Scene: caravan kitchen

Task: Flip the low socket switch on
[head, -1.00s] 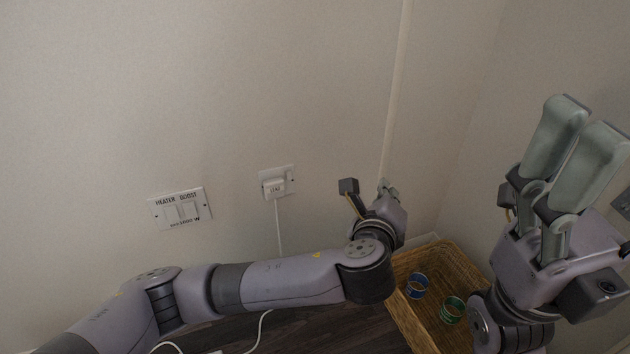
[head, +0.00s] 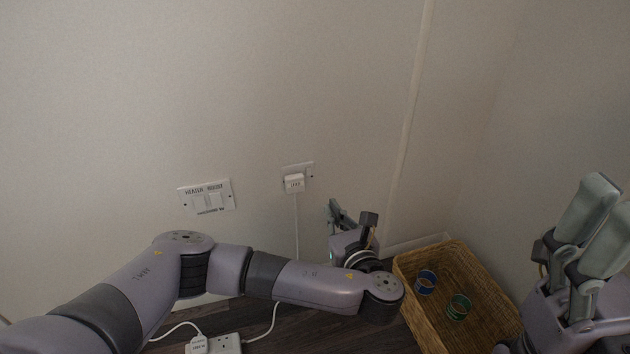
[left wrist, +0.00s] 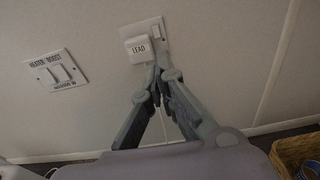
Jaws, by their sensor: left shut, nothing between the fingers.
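A white wall socket (head: 298,178) has a plug marked LEAD (head: 294,184) in its left part and a cable hanging down. In the left wrist view the socket's small switch (left wrist: 157,31) shows at the upper right of the plug (left wrist: 138,49); whether it is on or off is too small to tell. My left gripper (head: 333,206) is shut and empty, below and right of the socket in the head view. In the left wrist view its fingertips (left wrist: 157,70) come together just below the plug and switch; contact cannot be told. My right gripper (head: 603,215) is open and empty at the right edge.
A double switch plate marked HEATER BOOST (head: 207,197) is on the wall left of the socket. A wicker basket (head: 408,288) holds a blue ring (head: 426,283) and a green ring (head: 459,307). A white power strip (head: 227,344) with cables lies at the bottom.

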